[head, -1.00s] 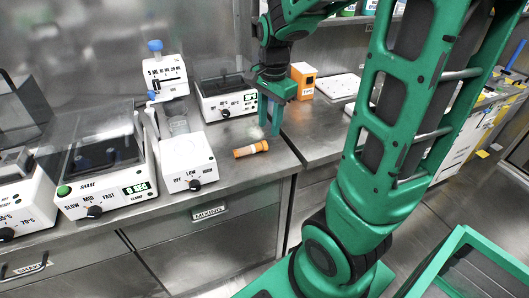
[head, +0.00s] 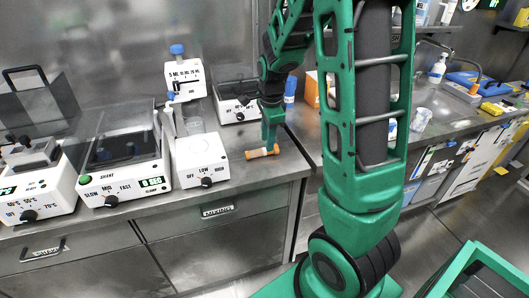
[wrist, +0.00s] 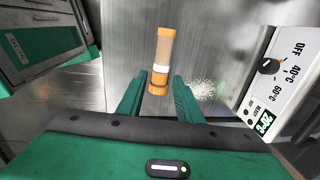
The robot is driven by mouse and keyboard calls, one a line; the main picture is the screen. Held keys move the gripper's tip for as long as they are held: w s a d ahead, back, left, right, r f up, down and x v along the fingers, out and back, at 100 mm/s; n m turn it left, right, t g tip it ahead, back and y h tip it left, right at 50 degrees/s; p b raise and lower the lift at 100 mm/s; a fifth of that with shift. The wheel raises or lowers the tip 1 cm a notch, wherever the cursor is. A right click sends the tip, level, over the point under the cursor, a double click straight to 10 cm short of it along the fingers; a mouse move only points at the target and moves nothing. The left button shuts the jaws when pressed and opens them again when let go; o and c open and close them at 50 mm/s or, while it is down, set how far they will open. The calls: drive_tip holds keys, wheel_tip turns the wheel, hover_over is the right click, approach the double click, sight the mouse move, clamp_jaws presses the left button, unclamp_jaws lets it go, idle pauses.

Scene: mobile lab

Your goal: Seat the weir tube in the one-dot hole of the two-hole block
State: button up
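A tube with an orange, partly clear body and a white band (head: 262,152) lies on the steel bench near its front edge; I take it to be the weir tube. It also shows in the wrist view (wrist: 162,62). My gripper (head: 270,143) points down just above it. In the wrist view my gripper (wrist: 158,88) is open, with the tube's near orange end between the fingertips and a gap on each side. An orange block (head: 311,90) stands behind my arm, mostly hidden. I cannot make out its holes or dots.
A white knob-controlled device (head: 200,160) stands just left of the tube, and another (head: 236,108) behind. A blue-topped cylinder (head: 290,90) stands behind my gripper. White grains (wrist: 203,88) lie on the bench beside the tube. The bench's front edge is close.

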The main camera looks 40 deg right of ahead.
sight(262, 152)
drive_tip(key=f, duration=0.4)
drive_tip(key=shift+w+d+f, duration=0.1)
drive_tip(key=shift+w+f, duration=0.15)
clamp_jaws()
